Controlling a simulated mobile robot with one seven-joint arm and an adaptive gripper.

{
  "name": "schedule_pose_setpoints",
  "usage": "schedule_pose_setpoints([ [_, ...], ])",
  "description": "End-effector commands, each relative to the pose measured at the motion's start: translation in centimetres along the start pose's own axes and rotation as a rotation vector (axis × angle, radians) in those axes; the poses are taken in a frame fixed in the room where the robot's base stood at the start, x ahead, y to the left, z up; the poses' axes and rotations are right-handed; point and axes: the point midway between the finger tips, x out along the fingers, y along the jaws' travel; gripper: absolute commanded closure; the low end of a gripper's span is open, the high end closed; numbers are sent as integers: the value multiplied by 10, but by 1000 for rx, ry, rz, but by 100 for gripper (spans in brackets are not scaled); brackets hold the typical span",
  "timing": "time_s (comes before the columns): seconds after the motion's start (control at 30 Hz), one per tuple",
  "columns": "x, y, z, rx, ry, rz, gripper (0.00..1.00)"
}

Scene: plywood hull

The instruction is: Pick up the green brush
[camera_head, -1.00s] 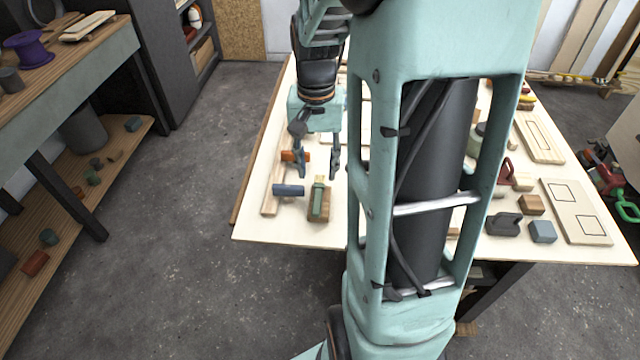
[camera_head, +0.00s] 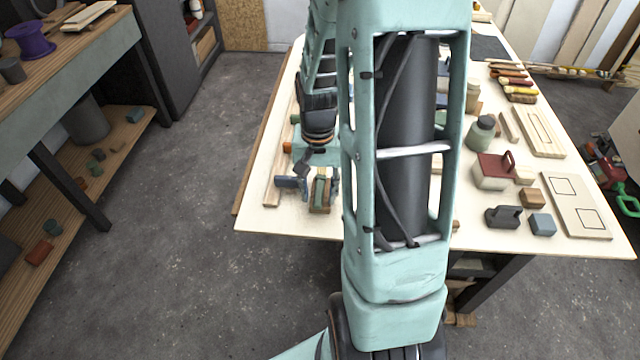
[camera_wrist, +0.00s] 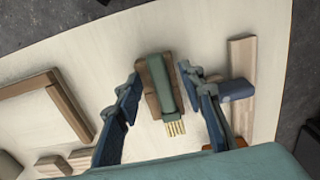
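The green brush (camera_wrist: 160,80) lies on a brown wooden block, with its pale bristles toward the bottom of the wrist view. In the head view the brush (camera_head: 320,190) is near the front left edge of the worktable. My gripper (camera_wrist: 159,74) is open, with one blue finger on each side of the brush and block.
A blue cylinder-like piece (camera_wrist: 236,90) lies across a wooden strip (camera_wrist: 240,60), close to the right finger. A wooden frame (camera_wrist: 50,95) lies to the left. The worktable (camera_head: 270,221) is bare near its front left corner. Blocks and a red-topped box (camera_head: 492,172) stand farther right.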

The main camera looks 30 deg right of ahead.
Motion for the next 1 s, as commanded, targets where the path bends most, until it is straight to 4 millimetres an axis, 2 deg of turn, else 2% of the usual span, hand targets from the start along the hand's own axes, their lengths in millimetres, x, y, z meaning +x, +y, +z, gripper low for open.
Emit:
schedule_pose_setpoints([
  [0.07, 0, 0, 0, 0, 0, 0, 65],
  [0.4, 0, 0, 0, 0, 0, 0, 100],
  [0.77, -5, 0, 0, 0, 0, 0, 100],
  [1.0, -27, 0, -1, 0, 2, 0, 100],
])
